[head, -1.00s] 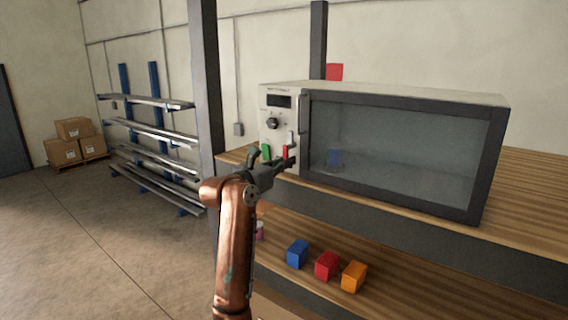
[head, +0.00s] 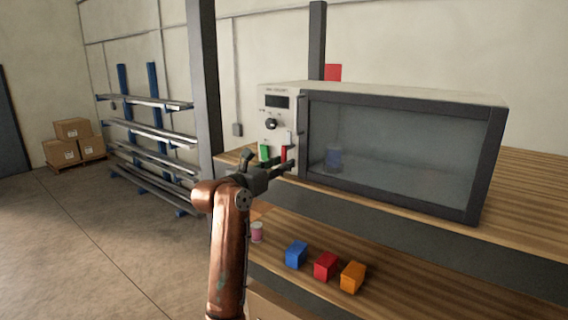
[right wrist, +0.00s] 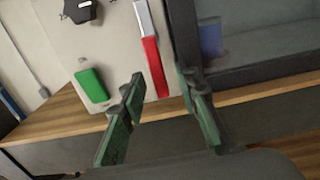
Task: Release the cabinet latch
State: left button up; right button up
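The cabinet (head: 400,104) is a pale box with a dark-framed glass door, standing on a wooden shelf. Its latch (head: 284,153) is a lever with a red lower end and a pale upper part, on the front panel left of the door. The latch also shows in the right wrist view (right wrist: 152,62), nearly upright and slightly tilted. My right gripper (head: 270,164) is just in front of the panel's lower part. In the right wrist view, its green-padded fingers (right wrist: 160,84) are apart, with the latch's red end beyond and between them; contact is not visible. My left gripper is not in view.
A green switch (right wrist: 91,85) and a dark knob (head: 271,123) are on the panel. A blue object (head: 333,158) is behind the glass. On the lower shelf are blue (head: 296,255), red (head: 326,266) and orange (head: 352,277) blocks and a pink-and-white can (head: 257,232).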

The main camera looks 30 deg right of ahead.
jog(key=v, duration=1)
jog(key=shift+a, duration=0.15)
